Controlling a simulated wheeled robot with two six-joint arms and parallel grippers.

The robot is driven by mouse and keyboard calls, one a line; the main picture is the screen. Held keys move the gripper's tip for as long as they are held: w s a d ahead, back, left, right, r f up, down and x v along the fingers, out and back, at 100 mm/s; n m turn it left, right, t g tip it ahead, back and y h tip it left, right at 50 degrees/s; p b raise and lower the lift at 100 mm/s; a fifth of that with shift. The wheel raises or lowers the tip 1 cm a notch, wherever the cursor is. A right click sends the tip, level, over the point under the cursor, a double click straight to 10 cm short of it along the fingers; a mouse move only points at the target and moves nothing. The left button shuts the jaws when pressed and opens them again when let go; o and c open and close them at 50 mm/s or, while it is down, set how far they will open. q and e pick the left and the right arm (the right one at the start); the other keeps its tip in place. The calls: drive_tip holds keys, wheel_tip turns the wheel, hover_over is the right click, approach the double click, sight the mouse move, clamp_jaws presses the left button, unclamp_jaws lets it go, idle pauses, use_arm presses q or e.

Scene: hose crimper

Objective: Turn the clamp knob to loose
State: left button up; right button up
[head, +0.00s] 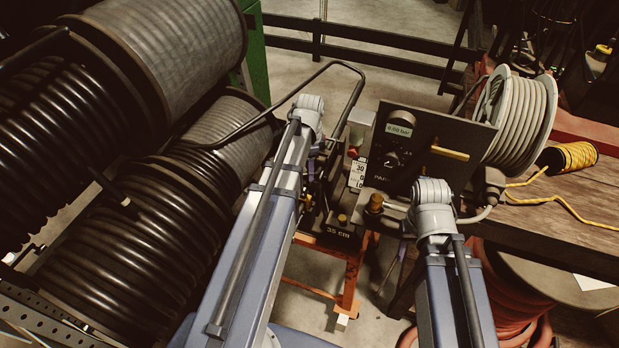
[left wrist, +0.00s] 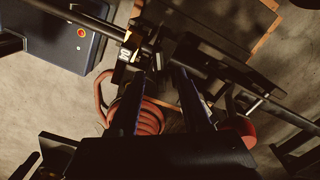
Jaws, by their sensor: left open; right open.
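A dark round knob (head: 392,160) sits on the upright black panel (head: 455,135), below a display reading 0.00 bar. A brass knob (head: 375,203) stands lower, near the black bed marked 35 cm. I cannot tell for sure which of these is the clamp knob, and its setting is not readable. My left gripper (left wrist: 155,80) is open and empty in the left wrist view, its dark fingers apart near a dark bar and a small white label. In the head view it is mostly hidden beside the machine. My right wrist is in front of the panel; its jaws are hidden.
Large black hose reels (head: 130,230) fill the left side. A pale hose reel (head: 515,120) and a yellow cord spool (head: 570,157) are on the wooden bench (head: 590,195) at right. An orange stand (head: 350,275) is under the machine. Coiled red hose (left wrist: 148,118) lies below.

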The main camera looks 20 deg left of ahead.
use_arm(q)
drive_tip(key=shift+f+b, duration=0.35)
drive_tip(key=shift+f, duration=0.4)
clamp_jaws()
